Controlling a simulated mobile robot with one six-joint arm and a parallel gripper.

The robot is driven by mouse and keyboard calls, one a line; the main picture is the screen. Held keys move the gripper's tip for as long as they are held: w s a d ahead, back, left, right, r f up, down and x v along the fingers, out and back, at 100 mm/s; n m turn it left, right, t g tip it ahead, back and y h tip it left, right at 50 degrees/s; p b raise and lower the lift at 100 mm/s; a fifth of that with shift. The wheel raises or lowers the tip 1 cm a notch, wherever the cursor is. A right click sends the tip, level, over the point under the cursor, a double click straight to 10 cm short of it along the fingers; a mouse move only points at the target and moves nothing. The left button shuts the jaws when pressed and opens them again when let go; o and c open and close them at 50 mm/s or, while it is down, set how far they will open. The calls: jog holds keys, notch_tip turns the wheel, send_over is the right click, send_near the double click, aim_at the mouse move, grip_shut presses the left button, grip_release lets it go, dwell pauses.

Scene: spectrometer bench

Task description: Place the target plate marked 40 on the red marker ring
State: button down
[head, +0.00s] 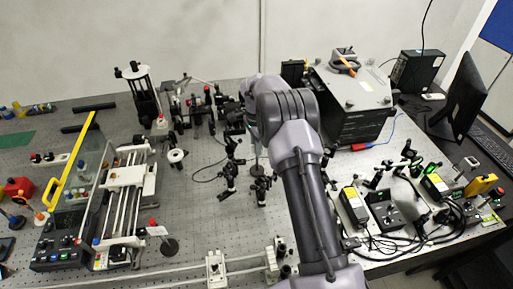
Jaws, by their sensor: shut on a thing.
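My arm reaches up the middle of the bench, and my gripper (252,132) points down at its far end, largely covered by my own wrist. It is shut on what looks like the target plate (257,168). Only a thin post and a small round grey base show below the gripper. The plate's face and its mark 40 are hidden, and I cannot tell if the base touches the bench. I cannot make out the red marker ring.
Black optic mounts (230,172) stand close left of the held thing. A slide rail assembly (125,200) with a yellow-edged clear panel (80,165) is at left. A large dark instrument box (350,100) stands back right. Cables and electronics (385,215) crowd the right. Bare bench lies front left of centre.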

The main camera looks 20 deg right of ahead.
jog(key=shift+f, duration=0.15)
jog(key=c, duration=1.4)
grip_release()
